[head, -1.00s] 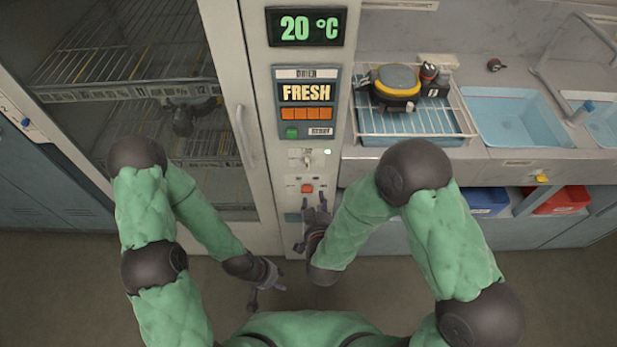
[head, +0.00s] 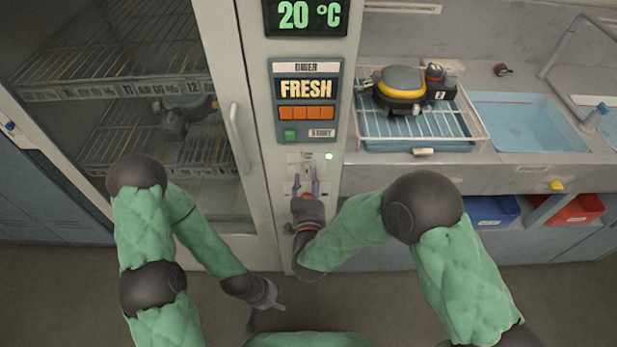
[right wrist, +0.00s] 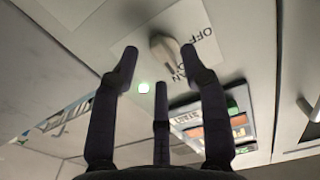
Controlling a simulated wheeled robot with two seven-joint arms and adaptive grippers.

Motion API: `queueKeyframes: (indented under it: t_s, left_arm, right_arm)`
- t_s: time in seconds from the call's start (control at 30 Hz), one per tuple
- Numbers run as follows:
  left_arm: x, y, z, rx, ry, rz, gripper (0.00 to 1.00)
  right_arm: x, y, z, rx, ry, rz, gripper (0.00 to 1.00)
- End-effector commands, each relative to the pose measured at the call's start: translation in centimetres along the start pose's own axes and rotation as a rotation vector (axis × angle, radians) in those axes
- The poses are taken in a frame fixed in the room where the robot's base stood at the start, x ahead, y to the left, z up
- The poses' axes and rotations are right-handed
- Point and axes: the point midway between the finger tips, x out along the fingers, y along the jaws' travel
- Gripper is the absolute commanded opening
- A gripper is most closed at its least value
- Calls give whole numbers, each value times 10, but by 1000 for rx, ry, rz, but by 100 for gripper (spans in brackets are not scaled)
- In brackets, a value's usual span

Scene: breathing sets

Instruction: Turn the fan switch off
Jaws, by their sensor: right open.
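The fan switch (right wrist: 164,48) is a pale lever on a white plate with OFF and ON lettering, and its narrow end lies by the ON lettering. In the head view the switch (head: 306,161) sits on the light cabinet column below the FRESH panel. My right gripper (head: 306,177) is open and empty, fingers pointing up just below the switch. In the right wrist view its fingertips (right wrist: 158,60) spread around the switch's lower side; contact cannot be told. My left gripper (head: 267,308) is low, open and empty.
The FRESH panel (head: 306,100) and a 20 °C display (head: 305,15) are above the switch. The glass door's handle (head: 240,138) stands out to the left. At right, a wire rack (head: 463,128) holds a yellow-topped device, beside a blue sink (head: 517,125).

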Motion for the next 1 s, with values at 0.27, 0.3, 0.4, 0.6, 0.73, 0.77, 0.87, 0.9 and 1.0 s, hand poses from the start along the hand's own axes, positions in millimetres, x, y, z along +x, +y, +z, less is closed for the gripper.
queueKeyframes:
  t_s: [0.27, 0.3, 0.4, 0.6, 0.73, 0.77, 0.87, 0.9, 1.0]
  left_arm:
    - [6, -2, 0, 0, 0, 0, 40]
    - [6, -2, 0, 0, 0, 0, 40]
    - [6, -2, 0, 0, 0, 0, 40]
    - [6, -2, 0, 0, 0, 0, 40]
    - [6, -2, 0, 0, 0, 0, 40]
    - [6, -2, 0, 0, 0, 0, 40]
    - [6, -2, 0, 0, 0, 0, 40]
    - [6, -2, 0, 0, 0, 0, 40]
    - [5, -2, 0, 0, 0, 0, 40]
  right_arm:
    - [22, 0, 0, 0, 0, 0, 45]
    - [23, 0, 0, 0, 0, 0, 45]
    - [24, 0, 0, -1, -1, 0, 45]
    - [24, 0, 0, 0, -1, 0, 31]
    - [23, 0, 0, 0, -1, 0, 0]
    - [23, 0, 0, 0, -1, 0, 0]
    - [23, 0, 0, 0, 0, 0, 0]
    - [23, 0, 0, -1, 0, 0, 0]
    - [23, 0, 0, -10, -1, 0, 0]
